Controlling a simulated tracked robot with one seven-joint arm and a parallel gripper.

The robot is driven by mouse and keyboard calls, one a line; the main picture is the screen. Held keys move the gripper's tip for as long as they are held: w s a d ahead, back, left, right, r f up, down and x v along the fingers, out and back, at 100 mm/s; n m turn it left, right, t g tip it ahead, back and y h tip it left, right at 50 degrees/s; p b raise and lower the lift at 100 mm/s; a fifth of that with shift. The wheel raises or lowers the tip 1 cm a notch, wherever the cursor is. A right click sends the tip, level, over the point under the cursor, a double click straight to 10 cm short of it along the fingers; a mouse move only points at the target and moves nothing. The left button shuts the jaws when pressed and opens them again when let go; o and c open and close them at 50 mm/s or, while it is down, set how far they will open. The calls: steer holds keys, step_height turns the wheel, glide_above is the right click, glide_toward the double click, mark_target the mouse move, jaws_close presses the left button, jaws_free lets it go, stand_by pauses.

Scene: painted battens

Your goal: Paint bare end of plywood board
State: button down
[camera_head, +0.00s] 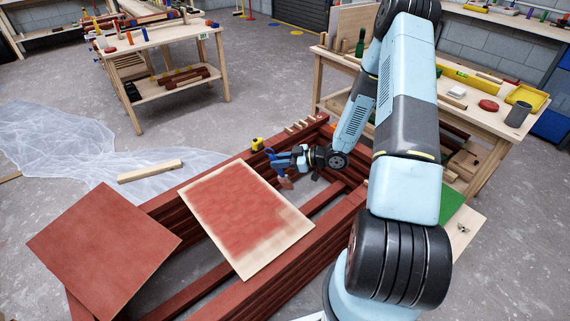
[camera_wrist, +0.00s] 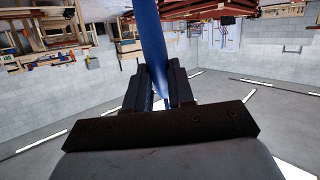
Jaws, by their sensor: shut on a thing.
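The plywood board (camera_head: 240,215) lies flat across the dark red battens (camera_head: 310,262) in the head view. Red paint covers most of it; a pale bare band shows along its near right end, with thin pale margins on other edges. My gripper (camera_head: 285,160) is beyond the board's far right edge, shut on a blue-handled brush (camera_head: 270,153). The brush's brownish tip (camera_head: 285,183) points down, near the board's far edge; I cannot tell whether it touches. The wrist view shows the blue handle (camera_wrist: 151,40) between my two dark fingers (camera_wrist: 157,88).
A fully red board (camera_head: 105,240) lies at left. A yellow item (camera_head: 257,144) and small wood blocks (camera_head: 300,126) sit on the far battens. A pale batten (camera_head: 150,171) lies over plastic sheeting (camera_head: 60,140). A workbench (camera_head: 470,95) stands at right, another (camera_head: 150,40) behind.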

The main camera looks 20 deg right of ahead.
mark_target(279, 170)
steer(key=shift+n+g, duration=0.3)
steer(key=shift+n, duration=0.1)
steer(key=shift+s+d+f, duration=0.1)
steer(key=shift+s+f, duration=0.1)
steer(key=shift+f, duration=0.75)
steer(key=shift+s+d+f, duration=0.1)
steer(key=shift+s+f, duration=0.05)
steer(key=shift+f, duration=0.75)
steer(key=shift+s+f, duration=0.2)
steer(key=shift+f, duration=0.75)
